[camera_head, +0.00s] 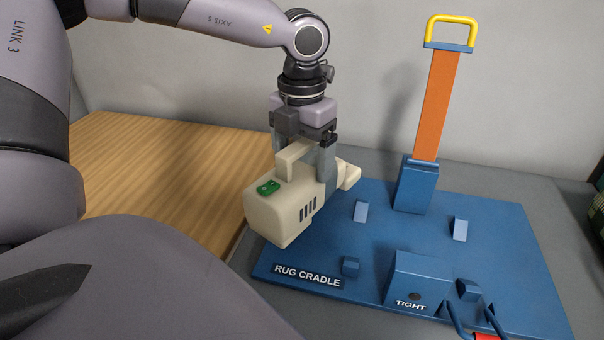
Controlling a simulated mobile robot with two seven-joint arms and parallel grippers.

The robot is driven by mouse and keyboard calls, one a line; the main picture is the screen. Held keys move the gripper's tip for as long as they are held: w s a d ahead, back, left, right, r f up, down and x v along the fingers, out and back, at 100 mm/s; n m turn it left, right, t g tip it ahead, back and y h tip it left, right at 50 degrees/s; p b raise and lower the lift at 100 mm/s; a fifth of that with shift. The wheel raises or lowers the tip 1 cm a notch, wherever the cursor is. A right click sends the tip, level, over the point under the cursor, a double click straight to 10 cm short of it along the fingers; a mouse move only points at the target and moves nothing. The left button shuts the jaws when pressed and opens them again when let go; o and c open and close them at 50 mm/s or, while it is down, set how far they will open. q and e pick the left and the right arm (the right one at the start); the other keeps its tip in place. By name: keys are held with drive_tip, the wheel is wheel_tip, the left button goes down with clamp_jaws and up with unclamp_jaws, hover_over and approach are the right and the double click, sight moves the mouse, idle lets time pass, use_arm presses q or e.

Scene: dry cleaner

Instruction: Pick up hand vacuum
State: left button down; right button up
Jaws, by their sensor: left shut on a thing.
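The hand vacuum (278,219) is a cream, boxy body with a green switch on top, dark vent slots on its side and a handle on top. My left gripper (308,172) comes down from above and is shut on the vacuum's handle, with its fingers partly covering it. The vacuum appears over the left edge of the blue rug cradle board; whether it touches anything below cannot be told. My right gripper is not in view.
The blue rug cradle (330,238) has small blue blocks, a "TIGHT" block (420,277) and an upright orange strap (436,105) with a yellow handle (453,20). A wooden surface (160,180) lies clear to the left. A red-gripped lever (486,337) shows at the bottom right.

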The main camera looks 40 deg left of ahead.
use_arm(q)
wheel_tip(320, 180, up, 15)
drive_tip(key=p, duration=0.1)
idle(0.4)
drive_tip(key=c, duration=0.7)
unclamp_jaws()
clamp_jaws()
drive_tip(key=shift+s+f, duration=0.1)
